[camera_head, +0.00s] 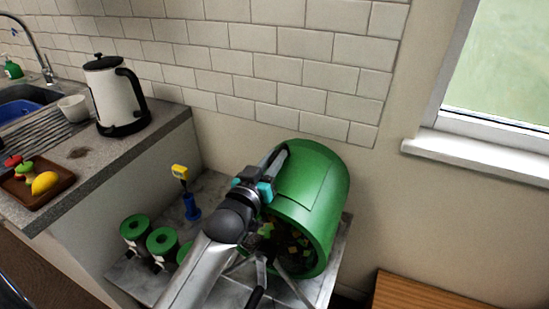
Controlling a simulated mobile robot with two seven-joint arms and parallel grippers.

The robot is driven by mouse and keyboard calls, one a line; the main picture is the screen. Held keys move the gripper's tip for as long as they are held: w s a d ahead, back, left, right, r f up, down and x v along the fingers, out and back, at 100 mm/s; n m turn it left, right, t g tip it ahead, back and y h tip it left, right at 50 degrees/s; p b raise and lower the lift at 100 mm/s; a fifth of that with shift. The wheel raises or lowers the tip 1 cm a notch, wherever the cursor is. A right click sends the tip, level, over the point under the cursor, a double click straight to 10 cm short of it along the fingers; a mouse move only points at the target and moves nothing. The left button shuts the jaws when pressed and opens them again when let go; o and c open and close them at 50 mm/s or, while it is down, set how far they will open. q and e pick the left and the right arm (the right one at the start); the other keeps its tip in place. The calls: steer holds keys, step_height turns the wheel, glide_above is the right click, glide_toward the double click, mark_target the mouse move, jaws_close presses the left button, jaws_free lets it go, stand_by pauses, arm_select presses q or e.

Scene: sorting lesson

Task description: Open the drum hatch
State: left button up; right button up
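A green drum (333,200) lies on its side on a low grey slab against the wall. A rectangular panel that looks like its hatch (308,178) sits flush in the curved upper side and looks closed. Through the drum's near end I see dark contents with small orange, yellow and green bits. My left gripper (273,168), with teal parts, is at the left upper side of the drum, beside the panel. Its fingers are seen from behind and partly hidden, so I cannot tell their opening or any contact. My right gripper is not in view.
Several green-lidded dark canisters (135,230) and a blue stand with a yellow top (188,195) are left of my arm. The counter holds a kettle (113,97) and a wooden tray (62,180) with food. A wooden surface (430,292) is at lower right.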

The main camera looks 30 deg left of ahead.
arm_select(q)
jaws_close()
stand_by(1.0)
